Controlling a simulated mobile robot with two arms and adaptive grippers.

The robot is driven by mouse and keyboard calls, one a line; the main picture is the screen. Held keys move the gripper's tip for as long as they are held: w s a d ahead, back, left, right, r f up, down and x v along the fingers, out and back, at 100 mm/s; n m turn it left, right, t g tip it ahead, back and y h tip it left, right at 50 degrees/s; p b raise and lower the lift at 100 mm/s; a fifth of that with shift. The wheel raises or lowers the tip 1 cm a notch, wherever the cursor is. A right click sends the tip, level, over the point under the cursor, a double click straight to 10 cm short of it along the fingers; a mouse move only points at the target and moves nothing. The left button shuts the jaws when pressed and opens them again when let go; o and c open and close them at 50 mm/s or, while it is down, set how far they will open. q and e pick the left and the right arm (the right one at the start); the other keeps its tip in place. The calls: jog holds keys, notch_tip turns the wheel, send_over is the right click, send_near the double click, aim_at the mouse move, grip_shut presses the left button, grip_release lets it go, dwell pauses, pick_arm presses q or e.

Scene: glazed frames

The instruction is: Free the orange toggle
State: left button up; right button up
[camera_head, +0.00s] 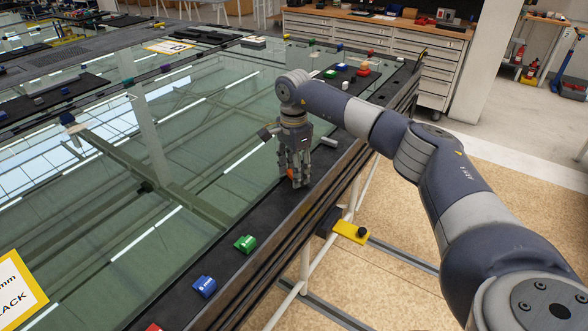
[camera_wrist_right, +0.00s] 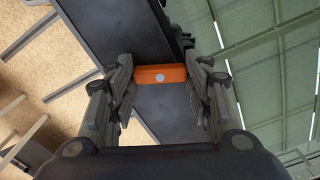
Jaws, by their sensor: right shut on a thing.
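The orange toggle (camera_wrist_right: 160,74) is a small block with a pale round spot on its face. It sits on the dark frame rail beside the glass. In the head view only a bit of the orange toggle (camera_head: 291,174) shows between the fingers. My right gripper (camera_head: 292,183) points down over the rail and is shut on the toggle, with one finger on each side of it in the wrist view. Whether the toggle is still fixed to the rail cannot be told. My left gripper is not in view.
A green toggle (camera_head: 245,243) and a blue toggle (camera_head: 204,286) sit nearer along the same rail. Several coloured toggles, including a red one (camera_head: 363,71), sit farther along. A large glass pane (camera_head: 130,190) lies left of the rail. A yellow tab (camera_head: 350,231) juts out on the right.

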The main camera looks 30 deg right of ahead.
jog(key=m+p, duration=0.1)
jog(key=m, duration=0.6)
jog(key=shift+r, duration=0.1)
jog(key=m, duration=0.6)
jog(key=shift+p, duration=0.3)
jog(key=shift+m, duration=0.4)
jog(key=o, duration=1)
jog(key=shift+o, duration=0.2)
notch_tip(320, 180, up, 12)
